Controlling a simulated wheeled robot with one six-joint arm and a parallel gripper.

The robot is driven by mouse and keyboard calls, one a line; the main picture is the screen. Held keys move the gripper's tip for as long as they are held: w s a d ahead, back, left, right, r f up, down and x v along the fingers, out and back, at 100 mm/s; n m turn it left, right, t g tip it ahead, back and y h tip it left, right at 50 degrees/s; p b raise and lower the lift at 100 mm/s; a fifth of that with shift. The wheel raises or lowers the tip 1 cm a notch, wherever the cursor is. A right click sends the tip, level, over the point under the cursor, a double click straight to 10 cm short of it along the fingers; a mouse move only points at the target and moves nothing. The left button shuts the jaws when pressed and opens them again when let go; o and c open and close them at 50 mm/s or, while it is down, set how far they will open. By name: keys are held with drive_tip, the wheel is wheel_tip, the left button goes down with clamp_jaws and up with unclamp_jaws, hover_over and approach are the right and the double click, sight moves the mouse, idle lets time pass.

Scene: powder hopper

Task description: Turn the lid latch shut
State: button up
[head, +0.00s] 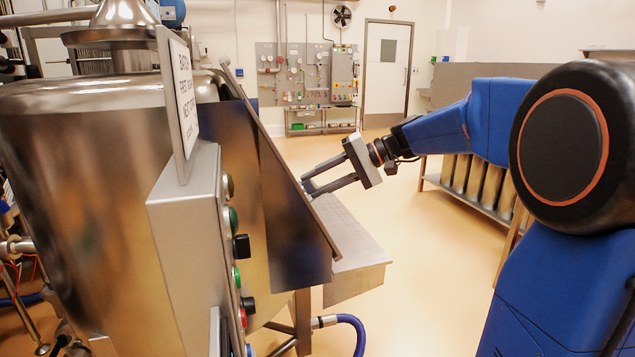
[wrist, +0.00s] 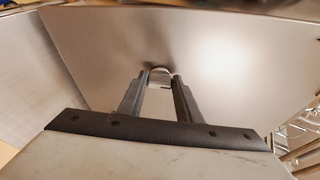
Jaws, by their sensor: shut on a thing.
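The hopper lid is a broad, smooth metal panel, seen tilted and nearly edge-on in the head view (head: 266,150) and filling much of the wrist view (wrist: 225,60). The latch (wrist: 160,71) is a small, rounded metal piece against the lid, between my fingertips. My gripper (head: 305,186) reaches the lid's outer face from the right. In the wrist view my gripper (wrist: 161,77) has its two dark fingers on either side of the latch, shut on it. The fingers hide part of the latch, and its turn angle is hard to tell.
A control box (head: 185,220) with coloured buttons and a sign (head: 183,97) stands left of the lid, before a large steel vessel (head: 85,180). A metal ledge (head: 355,270) juts out below my gripper. Open floor (head: 440,270) lies to the right, with a rack (head: 470,185) behind.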

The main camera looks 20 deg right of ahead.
drive_tip(key=shift+f+n, duration=0.15)
drive_tip(key=shift+n, duration=0.45)
drive_tip(key=o, duration=1)
drive_tip(key=shift+d, duration=0.1)
drive_tip(key=shift+o, duration=0.2)
drive_tip(key=v, duration=1.7)
drive_tip(key=shift+d, duration=0.3)
drive_tip(key=shift+s+f, duration=0.1)
drive_tip(key=shift+f, duration=0.1)
